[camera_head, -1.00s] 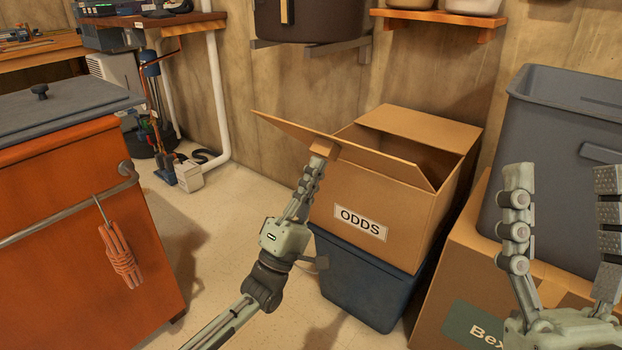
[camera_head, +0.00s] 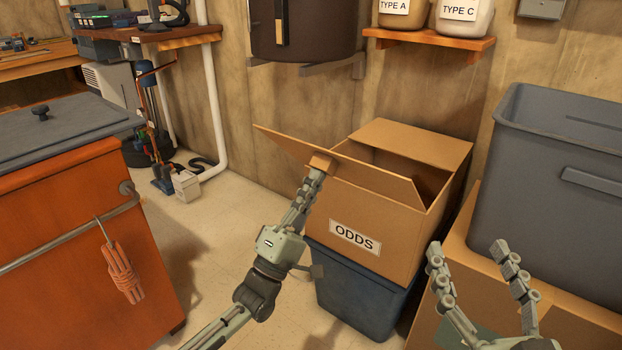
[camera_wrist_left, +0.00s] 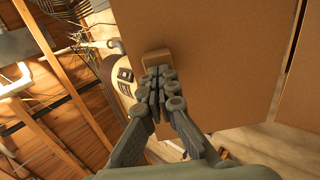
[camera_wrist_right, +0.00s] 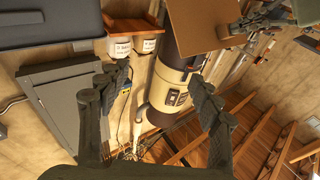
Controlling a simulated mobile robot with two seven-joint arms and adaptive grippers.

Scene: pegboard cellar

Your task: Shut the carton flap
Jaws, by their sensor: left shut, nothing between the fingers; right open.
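The carton (camera_head: 385,225), labelled ODDS, stands on a dark blue bin, its opening partly showing. One flap (camera_head: 280,142) sticks out past the carton's left side, raised. A far flap (camera_head: 415,143) lies across the back of the top, and a front flap (camera_head: 385,184) slopes up over the near side. My left gripper (camera_head: 320,166) is shut with nothing between its fingers, its tips at the left flap by a small brown block. In the left wrist view the tips (camera_wrist_left: 158,75) meet the block (camera_wrist_left: 156,58) on the flap. My right gripper (camera_head: 472,250) is open and empty, right of the carton.
A grey tub (camera_head: 560,190) stands on another carton (camera_head: 480,270) at right. The blue bin (camera_head: 355,295) is under the ODDS carton. An orange cabinet (camera_head: 70,240) with hanging cord is at left. Clear floor lies between cabinet and carton.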

